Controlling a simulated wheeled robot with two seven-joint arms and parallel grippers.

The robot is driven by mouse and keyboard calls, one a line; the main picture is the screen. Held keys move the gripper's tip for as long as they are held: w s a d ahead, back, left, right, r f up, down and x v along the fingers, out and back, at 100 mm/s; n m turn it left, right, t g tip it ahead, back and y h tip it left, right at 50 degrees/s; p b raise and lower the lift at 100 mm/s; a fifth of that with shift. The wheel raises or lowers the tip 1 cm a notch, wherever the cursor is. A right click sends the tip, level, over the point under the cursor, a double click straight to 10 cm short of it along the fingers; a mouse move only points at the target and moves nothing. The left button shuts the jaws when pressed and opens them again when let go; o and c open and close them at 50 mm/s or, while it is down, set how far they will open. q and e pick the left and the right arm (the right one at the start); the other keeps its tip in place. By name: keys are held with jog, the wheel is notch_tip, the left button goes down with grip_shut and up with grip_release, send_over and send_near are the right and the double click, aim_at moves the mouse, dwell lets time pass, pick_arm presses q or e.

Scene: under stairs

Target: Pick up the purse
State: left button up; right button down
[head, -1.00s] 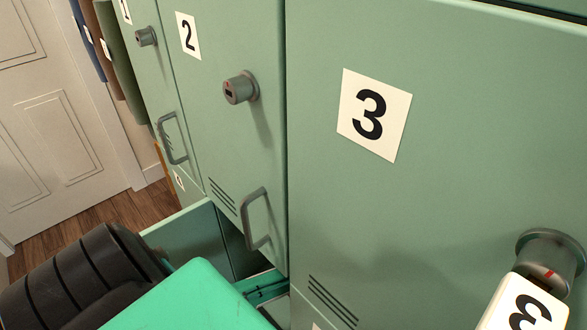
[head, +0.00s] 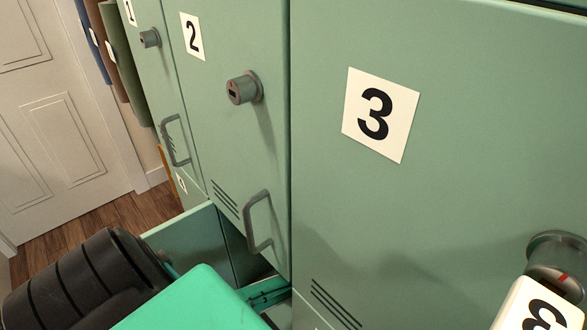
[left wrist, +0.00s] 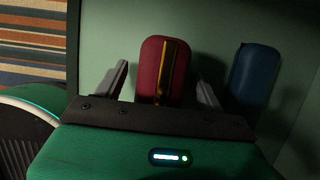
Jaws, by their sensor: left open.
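A dark red, rounded item with a gold zip line, which looks like the purse (left wrist: 153,66), is in the left wrist view, against a pale green surface. My left gripper (left wrist: 165,80) is open, with one finger on each side of the red item; I cannot tell whether they touch it. The item's lower end is hidden behind the gripper's body. In the head view my left gripper (head: 266,292) reaches into an open green drawer (head: 187,240), and the purse does not show. My right gripper is in neither view.
A dark blue rounded item (left wrist: 253,80) is just right of the right finger. Green lockers with doors 2 (head: 225,140) and 3 (head: 420,200) stand close in front. A key with a white tag (head: 540,308) is in door 3's lock. A white door (head: 60,120) is at left.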

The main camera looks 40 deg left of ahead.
pick_arm(q)
jog(key=shift+f, duration=0.2)
jog(key=c, duration=1.2)
jog(key=shift+o, duration=0.2)
jog(key=shift+r, duration=0.25)
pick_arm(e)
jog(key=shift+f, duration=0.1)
